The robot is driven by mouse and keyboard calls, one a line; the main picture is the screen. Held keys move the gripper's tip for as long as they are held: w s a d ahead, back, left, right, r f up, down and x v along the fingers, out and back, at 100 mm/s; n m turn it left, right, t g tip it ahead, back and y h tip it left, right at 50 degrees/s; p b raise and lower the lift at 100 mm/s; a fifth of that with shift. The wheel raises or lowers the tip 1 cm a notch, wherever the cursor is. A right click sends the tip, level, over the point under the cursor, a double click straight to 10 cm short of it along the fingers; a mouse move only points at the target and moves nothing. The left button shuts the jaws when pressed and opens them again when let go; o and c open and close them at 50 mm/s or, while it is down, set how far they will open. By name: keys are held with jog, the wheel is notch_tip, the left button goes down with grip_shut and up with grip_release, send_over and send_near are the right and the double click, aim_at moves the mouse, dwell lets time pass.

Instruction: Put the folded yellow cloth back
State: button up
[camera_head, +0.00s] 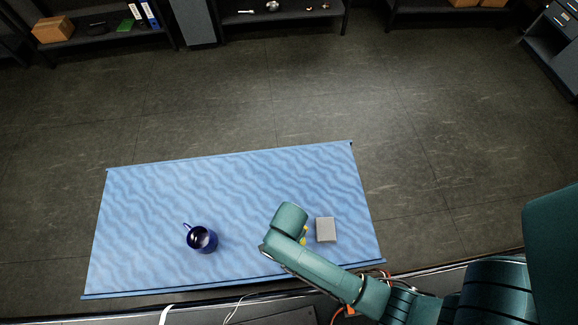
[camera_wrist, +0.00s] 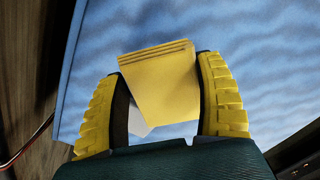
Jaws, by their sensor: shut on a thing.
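The folded yellow cloth (camera_wrist: 165,84) is between the two yellow ribbed fingers of my gripper (camera_wrist: 160,72) in the wrist view. Its stacked folded edges face away from my palm. My gripper is shut on it. In the head view my arm hides most of the gripper and the cloth; only a small yellow patch (camera_head: 304,236) shows beside my wrist, and I cannot tell whether it is cloth or finger. My gripper is over the right part of the blue rippled mat (camera_head: 150,200). How high the cloth is above the mat is unclear.
A grey box (camera_head: 325,230) lies on the mat just right of my wrist. A dark blue mug (camera_head: 202,239) stands on the mat's left part. A pale grey-white piece (camera_wrist: 138,120) shows behind the cloth. The mat's middle and back are clear. Shelves (camera_head: 100,25) stand far back.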

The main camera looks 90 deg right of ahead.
notch_tip(320, 180, down, 6)
jog(key=shift+f+b, duration=0.1)
jog(key=shift+b, duration=0.3)
jog(key=o, duration=1.1)
jog(key=shift+f, duration=0.1)
notch_tip(320, 180, up, 12)
jog(key=shift+r+p, duration=0.15)
jog(key=shift+p, duration=0.85)
